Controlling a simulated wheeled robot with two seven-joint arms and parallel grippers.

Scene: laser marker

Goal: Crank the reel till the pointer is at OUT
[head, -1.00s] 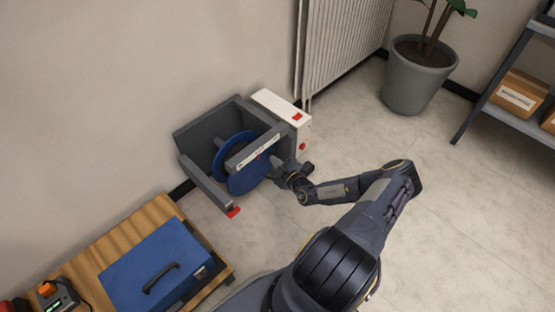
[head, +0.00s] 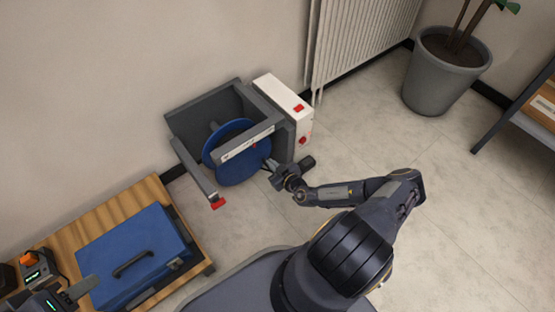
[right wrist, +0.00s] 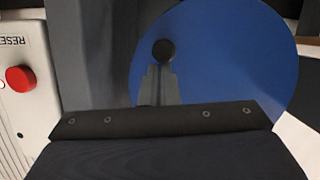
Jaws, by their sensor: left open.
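The blue reel (head: 237,168) sits in a grey open frame on the floor by the wall. A pale scale strip (head: 236,153) runs along the frame's front bar, with a small red pointer (head: 254,146) right of its middle. The strip's lettering is too small to read. My right gripper (head: 268,165) is at the reel's right side. In the right wrist view its fingertips close on the dark crank knob (right wrist: 163,50), against the reel's blue face (right wrist: 225,60).
A white control box (head: 284,100) with red buttons adjoins the frame; its red button (right wrist: 20,79) shows in the right wrist view. A wooden pallet (head: 150,192) carries a blue case (head: 135,255). A radiator, a potted plant (head: 440,75) and shelving stand behind.

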